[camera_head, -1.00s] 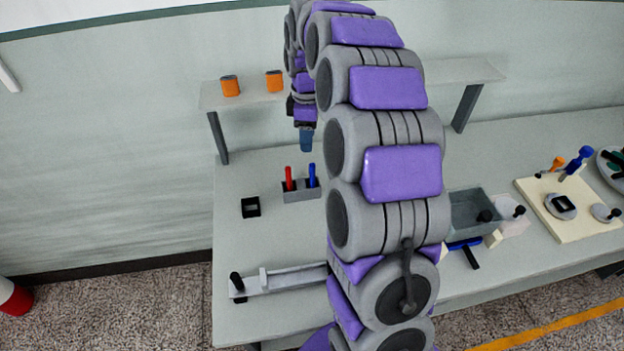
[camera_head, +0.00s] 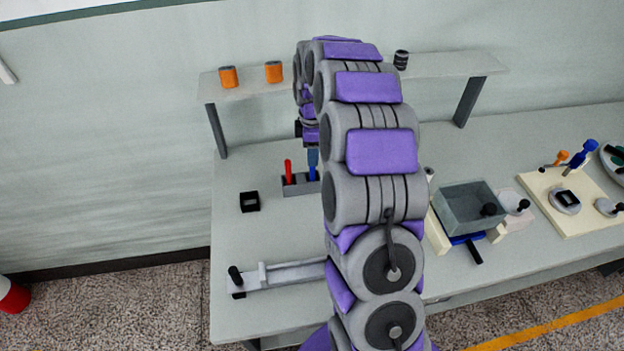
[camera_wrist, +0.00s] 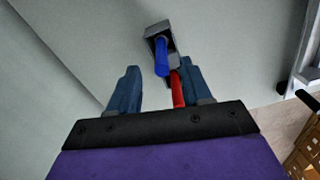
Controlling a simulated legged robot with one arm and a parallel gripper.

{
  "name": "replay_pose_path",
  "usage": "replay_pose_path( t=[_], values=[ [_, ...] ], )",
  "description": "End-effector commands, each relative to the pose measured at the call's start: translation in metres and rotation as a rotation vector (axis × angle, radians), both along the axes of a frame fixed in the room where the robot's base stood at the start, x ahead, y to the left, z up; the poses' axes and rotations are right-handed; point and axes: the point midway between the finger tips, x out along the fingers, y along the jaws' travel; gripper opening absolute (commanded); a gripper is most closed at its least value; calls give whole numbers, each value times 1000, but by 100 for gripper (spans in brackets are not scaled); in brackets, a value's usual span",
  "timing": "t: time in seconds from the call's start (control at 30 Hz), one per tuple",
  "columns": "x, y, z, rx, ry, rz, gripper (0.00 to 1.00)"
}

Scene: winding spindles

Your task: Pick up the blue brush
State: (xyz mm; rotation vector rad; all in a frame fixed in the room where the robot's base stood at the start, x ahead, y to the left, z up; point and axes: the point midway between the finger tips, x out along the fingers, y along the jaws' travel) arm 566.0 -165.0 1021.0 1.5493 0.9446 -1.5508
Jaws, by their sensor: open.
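The blue brush (camera_head: 313,173) stands upright in a small grey holder (camera_head: 297,188) on the table, to the right of a red brush (camera_head: 288,170). My gripper (camera_head: 312,158) is just above the blue brush in the head view and hides its upper end. In the wrist view the gripper (camera_wrist: 160,67) is open. The blue brush (camera_wrist: 162,58) shows between its two blue fingers, with gaps on both sides. The red brush (camera_wrist: 178,90) is partly hidden by the right finger. The holder (camera_wrist: 155,29) lies beyond the fingertips.
A raised shelf (camera_head: 440,68) behind carries orange spools (camera_head: 229,77) and a dark-striped one (camera_head: 401,60). A small black block (camera_head: 249,201) and a grey rail fixture (camera_head: 285,276) are at the left. A grey bin (camera_head: 470,207) stands right of my arm.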

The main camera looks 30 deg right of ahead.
Motion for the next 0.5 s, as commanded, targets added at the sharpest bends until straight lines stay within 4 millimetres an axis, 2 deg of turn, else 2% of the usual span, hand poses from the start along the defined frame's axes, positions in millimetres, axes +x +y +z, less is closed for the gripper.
replay_pose_path(
  t=[0.27,0.5],
  values=[
    [-1,1,-21,1,3,-1,48],
    [-1,2,-56,2,2,-1,48]
  ],
)
